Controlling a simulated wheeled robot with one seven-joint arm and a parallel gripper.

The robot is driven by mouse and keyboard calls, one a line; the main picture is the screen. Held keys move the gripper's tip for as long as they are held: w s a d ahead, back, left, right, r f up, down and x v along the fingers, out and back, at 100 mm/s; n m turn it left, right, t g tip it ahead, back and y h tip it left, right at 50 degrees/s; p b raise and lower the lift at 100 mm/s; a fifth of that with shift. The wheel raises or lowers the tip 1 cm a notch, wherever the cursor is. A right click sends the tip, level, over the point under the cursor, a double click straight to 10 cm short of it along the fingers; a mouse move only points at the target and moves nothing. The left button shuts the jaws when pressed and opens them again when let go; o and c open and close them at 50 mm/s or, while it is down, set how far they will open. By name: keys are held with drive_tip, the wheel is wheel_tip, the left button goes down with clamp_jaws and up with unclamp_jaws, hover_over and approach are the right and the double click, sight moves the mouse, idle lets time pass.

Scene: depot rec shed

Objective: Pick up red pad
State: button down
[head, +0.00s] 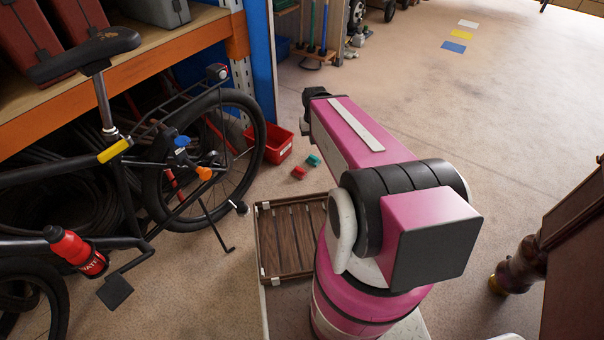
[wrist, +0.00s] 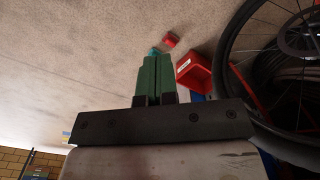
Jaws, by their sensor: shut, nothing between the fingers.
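A small red block-like piece, which I take to be the red pad (head: 298,172), lies on the floor next to a small teal piece (head: 313,160). In the wrist view the red pad (wrist: 171,41) lies beyond the fingertips, slightly right of them and apart from them. The teal piece (wrist: 153,51) shows partly hidden behind the fingertips. My gripper (wrist: 158,58) has green fingers that are shut together with nothing held. In the head view the fingers cannot be made out.
A red bin (head: 276,144) stands behind the red pad, near a bicycle (head: 205,150) on the left. A brown slatted crate (head: 287,270) lies in front. Dark furniture (head: 575,250) stands at right. White, yellow and blue rectangles (head: 461,34) lie far off on open floor.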

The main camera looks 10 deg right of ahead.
idle(0.4)
drive_tip(key=c, duration=1.6)
unclamp_jaws()
drive_tip(key=shift+c, duration=0.2)
drive_tip(key=o, duration=0.5)
drive_tip(key=shift+w+f, duration=0.15)
drive_tip(key=shift+w, duration=0.15)
drive_tip(key=o, duration=1)
drive_tip(key=w+f+n, duration=0.1)
drive_tip(key=w, duration=0.1)
drive_tip(key=w+f+n, duration=0.1)
drive_tip(key=w+f, duration=0.1)
drive_tip(key=shift+o, duration=0.7)
drive_tip(key=w+f+n, duration=0.9)
drive_tip(key=w+f, duration=0.4)
drive_tip(key=f, duration=0.1)
drive_tip(key=shift+w+n, duration=0.25)
drive_tip(key=shift+n, duration=0.15)
drive_tip(key=n, duration=1.5)
hover_over(299, 168)
drive_tip(key=f, duration=2.6)
drive_tip(key=shift+s+d, duration=0.15)
drive_tip(key=shift+s, duration=0.1)
drive_tip(key=shift+w+f, duration=0.1)
drive_tip(key=shift+f, duration=5.55)
